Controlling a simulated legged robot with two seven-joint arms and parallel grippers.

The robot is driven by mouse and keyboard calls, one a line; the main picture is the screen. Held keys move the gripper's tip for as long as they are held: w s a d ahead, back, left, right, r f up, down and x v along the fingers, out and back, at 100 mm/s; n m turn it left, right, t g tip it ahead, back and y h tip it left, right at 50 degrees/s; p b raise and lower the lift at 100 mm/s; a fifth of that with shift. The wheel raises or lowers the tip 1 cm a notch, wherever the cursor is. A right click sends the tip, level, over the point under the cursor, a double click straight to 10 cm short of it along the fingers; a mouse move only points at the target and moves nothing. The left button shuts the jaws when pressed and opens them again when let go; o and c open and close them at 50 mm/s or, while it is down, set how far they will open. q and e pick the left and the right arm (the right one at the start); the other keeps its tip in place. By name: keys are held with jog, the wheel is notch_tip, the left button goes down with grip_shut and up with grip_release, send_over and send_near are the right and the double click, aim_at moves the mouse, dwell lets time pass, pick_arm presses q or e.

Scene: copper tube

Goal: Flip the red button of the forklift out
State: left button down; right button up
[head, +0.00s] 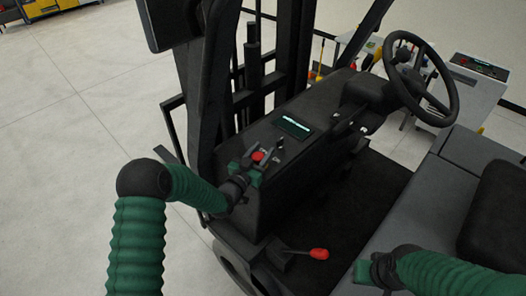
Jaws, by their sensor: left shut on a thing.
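The forklift's red button (258,156) sits on the dark dashboard, left of a small display. My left gripper (256,162) reaches it from the lower left. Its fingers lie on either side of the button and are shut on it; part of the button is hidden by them. My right gripper (362,272) hangs at the bottom right near the forklift's seat base, away from the button. Its fingers are seen too poorly to tell whether they are open.
The forklift's steering wheel (420,80) is at the upper right and its mast (205,90) is left of the dashboard. A red-knobbed lever (318,254) stands low in front. The dark seat (495,220) is at the right. Open floor (60,110) lies to the left.

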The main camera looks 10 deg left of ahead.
pick_arm(q)
jog(key=shift+a+r, duration=0.1)
jog(key=shift+a, duration=0.05)
jog(key=shift+w+r+b, duration=0.1)
jog(key=shift+r+b, duration=0.25)
jog(key=shift+r, duration=0.4)
jog(key=shift+d+r, duration=0.2)
pick_arm(e)
jog(key=shift+w+a+f, duration=0.1)
jog(key=shift+f, duration=0.25)
pick_arm(q)
jog(key=c, duration=1.3)
grip_release()
jog(key=o, duration=0.5)
jog(key=shift+a+f, duration=0.1)
jog(key=shift+a, duration=0.05)
jog(key=shift+c, duration=0.2)
pick_arm(e)
jog(key=shift+a, duration=0.1)
pick_arm(q)
jog(key=shift+f, duration=0.1)
